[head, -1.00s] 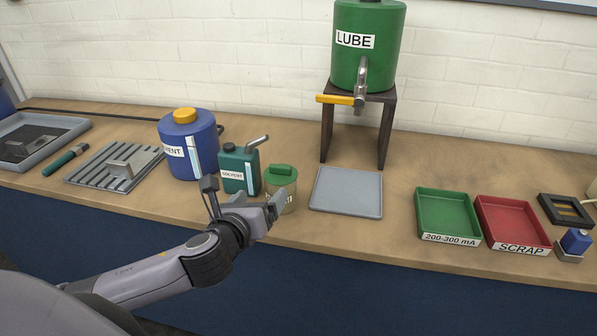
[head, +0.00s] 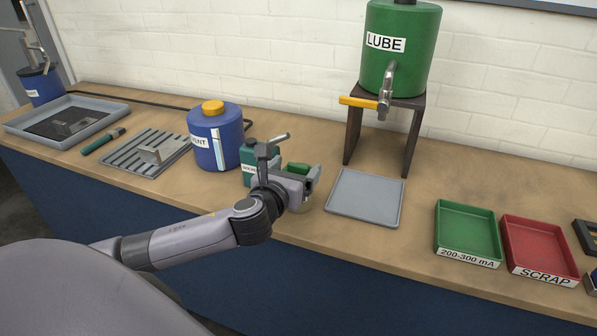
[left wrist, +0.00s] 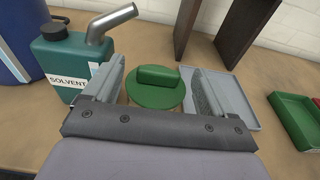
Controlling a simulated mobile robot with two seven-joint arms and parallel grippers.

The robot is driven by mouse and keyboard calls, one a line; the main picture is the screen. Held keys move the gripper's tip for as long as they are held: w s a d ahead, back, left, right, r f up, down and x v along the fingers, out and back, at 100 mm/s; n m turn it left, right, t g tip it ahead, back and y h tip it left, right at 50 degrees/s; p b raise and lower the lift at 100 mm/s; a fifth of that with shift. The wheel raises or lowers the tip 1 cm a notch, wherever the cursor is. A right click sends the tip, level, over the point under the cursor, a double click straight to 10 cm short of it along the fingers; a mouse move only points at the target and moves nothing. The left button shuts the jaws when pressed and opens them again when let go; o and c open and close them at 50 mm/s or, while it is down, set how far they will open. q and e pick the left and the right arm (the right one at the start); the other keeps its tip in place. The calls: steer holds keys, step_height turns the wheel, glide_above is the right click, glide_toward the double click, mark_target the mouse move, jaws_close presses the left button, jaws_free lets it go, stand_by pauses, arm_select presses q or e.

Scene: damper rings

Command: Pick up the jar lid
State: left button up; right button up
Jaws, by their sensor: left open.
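The jar lid is a round green disc with a raised bar handle. In the left wrist view the lid (left wrist: 155,93) lies between the two fingers of my left gripper (left wrist: 155,97), which is open. In the head view my left gripper (head: 292,172) stands in front of the jar and covers most of it. A bit of the green lid (head: 298,167) shows there behind the fingers. Whether the fingers touch the lid, I cannot tell. My right gripper is not in view.
A green solvent can (left wrist: 75,62) with a bent spout stands close left of the jar. A grey tray (head: 366,197) lies to its right, below the lube stand (head: 411,140). Green (head: 467,232) and red (head: 539,248) bins sit farther right. A blue drum (head: 215,140) stands left.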

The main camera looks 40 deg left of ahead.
arm_select(q)
steer(key=shift+x, duration=1.3)
steer(key=c, duration=1)
steer(key=shift+c, duration=0.2)
